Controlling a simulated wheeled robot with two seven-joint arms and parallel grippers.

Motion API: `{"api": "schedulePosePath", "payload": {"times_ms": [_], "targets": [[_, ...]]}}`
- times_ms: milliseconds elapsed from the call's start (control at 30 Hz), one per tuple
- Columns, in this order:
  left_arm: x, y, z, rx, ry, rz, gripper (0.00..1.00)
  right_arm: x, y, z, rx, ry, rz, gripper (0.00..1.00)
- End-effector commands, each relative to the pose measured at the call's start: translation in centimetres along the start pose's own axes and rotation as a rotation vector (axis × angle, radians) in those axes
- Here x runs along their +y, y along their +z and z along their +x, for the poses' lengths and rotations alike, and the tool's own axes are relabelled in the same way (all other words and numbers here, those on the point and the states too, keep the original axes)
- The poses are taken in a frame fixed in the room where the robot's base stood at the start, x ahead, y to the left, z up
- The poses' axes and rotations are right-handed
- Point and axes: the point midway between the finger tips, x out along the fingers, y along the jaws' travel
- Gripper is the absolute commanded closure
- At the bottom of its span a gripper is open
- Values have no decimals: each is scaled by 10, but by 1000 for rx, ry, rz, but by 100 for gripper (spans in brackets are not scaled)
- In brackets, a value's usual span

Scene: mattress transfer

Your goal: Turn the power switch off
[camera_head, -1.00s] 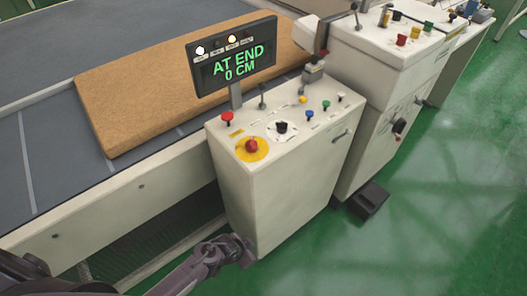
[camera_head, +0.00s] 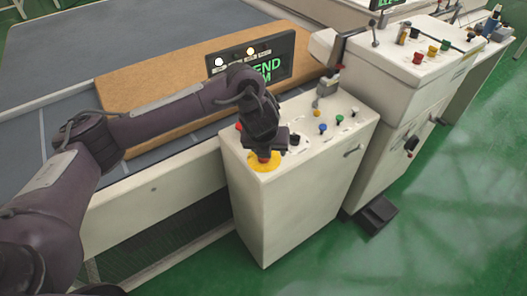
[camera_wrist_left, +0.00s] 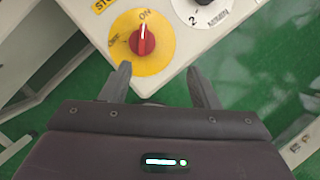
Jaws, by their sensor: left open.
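The power switch (camera_wrist_left: 142,43) is a red knob on a round yellow plate (camera_head: 262,166) at the near left corner of the white cabinet's top. In the left wrist view its pointer is toward the ON label; a second label, at its left, is hard to read. My left gripper (camera_wrist_left: 158,68) is open and empty. In the left wrist view its fingertips are below the knob, spread either side of it, and do not grasp it. In the head view the left gripper (camera_head: 264,152) is over the plate and hides the knob. My right gripper is not in view.
Another dial (camera_wrist_left: 203,12) is near the switch. A brown mattress (camera_head: 125,88) lies on the grey table behind. Green floor (camera_head: 450,220) is clear at right.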

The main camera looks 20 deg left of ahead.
Motion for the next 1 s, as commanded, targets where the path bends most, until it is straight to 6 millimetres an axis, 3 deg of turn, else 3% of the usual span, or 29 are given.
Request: {"api": "schedulePosePath", "payload": {"times_ms": [167, 533, 800, 1000], "targets": [[21, 10, -6, -1, 59, 58, 45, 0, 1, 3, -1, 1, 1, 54], [24, 8, 50, 4, 58, 55, 45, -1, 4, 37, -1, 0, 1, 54], [25, 11, 67, 0, 59, 56, 45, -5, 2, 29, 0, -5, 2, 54], [25, 11, 68, -1, 59, 57, 45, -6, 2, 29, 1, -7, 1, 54]]}}
